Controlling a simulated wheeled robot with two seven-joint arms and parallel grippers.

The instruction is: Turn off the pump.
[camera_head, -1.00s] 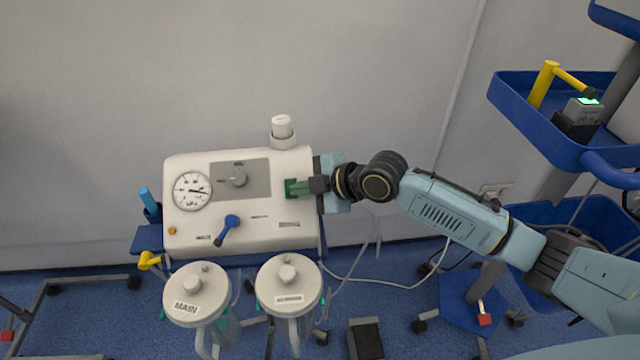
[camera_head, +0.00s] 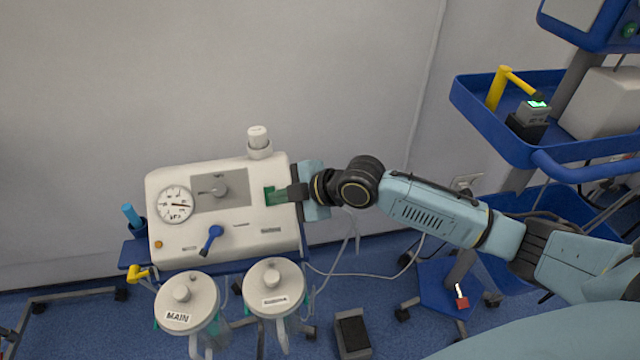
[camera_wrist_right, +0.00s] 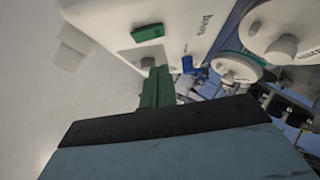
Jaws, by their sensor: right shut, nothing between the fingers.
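The pump (camera_head: 225,239) is a white box with a round gauge (camera_head: 175,204), a grey knob (camera_head: 213,190), a blue lever (camera_head: 210,238) and a green switch (camera_head: 269,192) near its right edge. The gauge needle points right. My right gripper (camera_head: 282,196) is shut and empty at the pump's right side, its fingertips beside the switch. In the right wrist view the green switch (camera_wrist_right: 147,33) lies beyond the shut fingers (camera_wrist_right: 157,88), with white casing showing between them. Whether they touch is hard to tell. My left gripper is not in view.
Two lidded jars, one marked MAIN (camera_head: 187,298), the other (camera_head: 274,286) to its right, stand before the pump. A white cylinder (camera_head: 258,140) rises behind it. A cart with a blue tray (camera_head: 483,116) stands at right. A dark pedal (camera_head: 352,334) lies on the floor.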

